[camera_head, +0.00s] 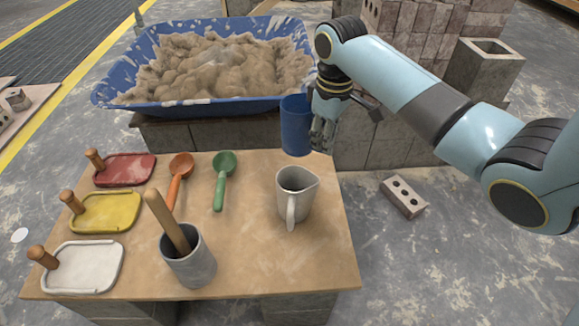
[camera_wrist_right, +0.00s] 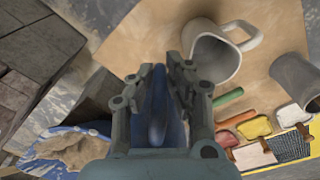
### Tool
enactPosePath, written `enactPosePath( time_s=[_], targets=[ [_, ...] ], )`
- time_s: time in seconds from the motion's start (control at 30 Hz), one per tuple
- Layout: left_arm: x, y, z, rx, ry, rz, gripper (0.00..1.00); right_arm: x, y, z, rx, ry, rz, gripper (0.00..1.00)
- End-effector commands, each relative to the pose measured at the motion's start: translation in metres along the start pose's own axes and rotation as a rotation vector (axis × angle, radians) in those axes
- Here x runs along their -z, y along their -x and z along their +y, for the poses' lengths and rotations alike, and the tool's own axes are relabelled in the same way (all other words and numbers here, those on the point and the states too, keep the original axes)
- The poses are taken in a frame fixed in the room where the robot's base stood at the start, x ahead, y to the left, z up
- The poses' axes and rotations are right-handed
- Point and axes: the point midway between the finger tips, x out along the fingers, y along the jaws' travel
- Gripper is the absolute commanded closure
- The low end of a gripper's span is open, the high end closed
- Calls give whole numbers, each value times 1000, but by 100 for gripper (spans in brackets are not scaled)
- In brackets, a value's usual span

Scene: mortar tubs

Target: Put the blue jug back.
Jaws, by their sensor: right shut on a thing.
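The blue jug (camera_head: 295,126) hangs in my right gripper (camera_head: 324,130) near the table's back right corner, in front of the blue mortar tub. It looks upright. My right gripper is shut on it; in the right wrist view the blue jug (camera_wrist_right: 157,118) shows as a narrow strip between the fingers (camera_wrist_right: 160,90). I cannot tell how high it is above the table (camera_head: 250,260). A grey-white jug (camera_head: 297,194) stands upright on the table's right side; it also shows in the wrist view (camera_wrist_right: 213,58). My left gripper is not in view.
The blue tub (camera_head: 200,107) of mortar sits on blocks behind the table. Orange (camera_head: 175,180) and green (camera_head: 222,180) scoops, a grey pot (camera_head: 190,265) with a wooden handle, and red, yellow and white floats line the table. A holed brick (camera_head: 403,197) lies on the floor.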

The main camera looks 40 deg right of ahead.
Motion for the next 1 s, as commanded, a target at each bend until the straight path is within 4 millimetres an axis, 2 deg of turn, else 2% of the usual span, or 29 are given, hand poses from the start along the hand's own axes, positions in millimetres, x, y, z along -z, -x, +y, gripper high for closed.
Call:
enactPosePath(
  time_s=[0.03,0.2,0.37,0.5,0.6,0.73,0.8,1.0],
  targets=[
    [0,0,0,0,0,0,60,-18,0,12,-7,11,-5,100],
    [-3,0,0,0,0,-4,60,-55,-4,33,-2,23,0,100],
    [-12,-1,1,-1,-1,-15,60,-68,-11,38,4,21,5,100],
    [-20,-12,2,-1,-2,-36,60,-50,-28,34,8,18,9,100],
    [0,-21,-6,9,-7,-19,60,-28,-45,32,8,18,8,100],
    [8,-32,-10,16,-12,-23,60,2,-65,30,8,19,5,100],
    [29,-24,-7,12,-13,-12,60,9,-68,30,6,18,5,100],
    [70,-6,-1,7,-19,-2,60,34,-82,29,5,19,6,100]
  ],
)
